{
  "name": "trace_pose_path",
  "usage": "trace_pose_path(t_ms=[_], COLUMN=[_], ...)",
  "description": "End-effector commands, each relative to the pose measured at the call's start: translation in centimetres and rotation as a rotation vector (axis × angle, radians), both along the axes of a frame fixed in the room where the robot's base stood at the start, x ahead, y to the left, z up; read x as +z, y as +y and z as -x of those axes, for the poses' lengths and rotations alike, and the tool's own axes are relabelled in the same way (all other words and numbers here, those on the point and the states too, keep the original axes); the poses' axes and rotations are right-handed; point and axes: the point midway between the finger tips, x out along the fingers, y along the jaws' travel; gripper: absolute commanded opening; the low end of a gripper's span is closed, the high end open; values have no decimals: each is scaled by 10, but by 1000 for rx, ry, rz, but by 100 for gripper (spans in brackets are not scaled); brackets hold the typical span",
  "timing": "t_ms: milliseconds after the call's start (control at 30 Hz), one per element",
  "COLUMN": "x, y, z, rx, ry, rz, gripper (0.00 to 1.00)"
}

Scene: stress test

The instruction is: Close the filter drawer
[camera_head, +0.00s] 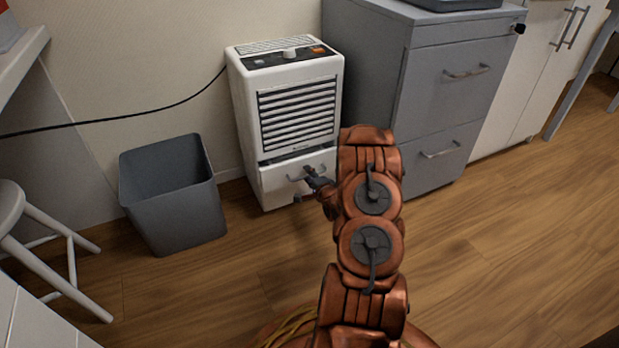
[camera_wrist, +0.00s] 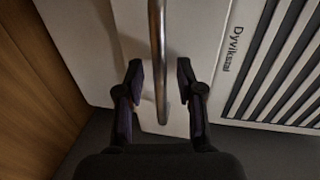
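The white appliance (camera_head: 295,105) stands on the floor against the wall, with a louvred grille on its front. Its filter drawer (camera_head: 273,187) is the low white front below the grille. A dark gap runs along its top edge, and it appears to stick out a little. My gripper (camera_head: 307,180) is at the drawer's front and hides part of it. In the wrist view my gripper (camera_wrist: 159,72) is open, one finger on each side of the drawer's metal bar handle (camera_wrist: 157,35). Gaps show between the handle and both fingers. The pale drawer front (camera_wrist: 125,28) lies behind them.
A grey bin (camera_head: 172,195) stands left of the appliance, and a grey drawer cabinet (camera_head: 440,100) stands close on its right. A black cord (camera_head: 150,110) runs from the appliance to the left. A stool (camera_head: 45,250) is at the far left. The wooden floor at right is clear.

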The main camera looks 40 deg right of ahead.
Motion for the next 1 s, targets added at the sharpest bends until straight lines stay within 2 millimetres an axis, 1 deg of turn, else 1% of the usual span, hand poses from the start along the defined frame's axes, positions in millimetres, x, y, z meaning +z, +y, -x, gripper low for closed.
trace_pose_path(t_ms=[167,500,533,1000], x=[0,0,0,0], y=[0,0,0,0], z=[0,0,0,0], rx=[0,0,0,0], ry=[0,0,0,0], rz=[0,1,1,1], gripper=[37,2,0,0])
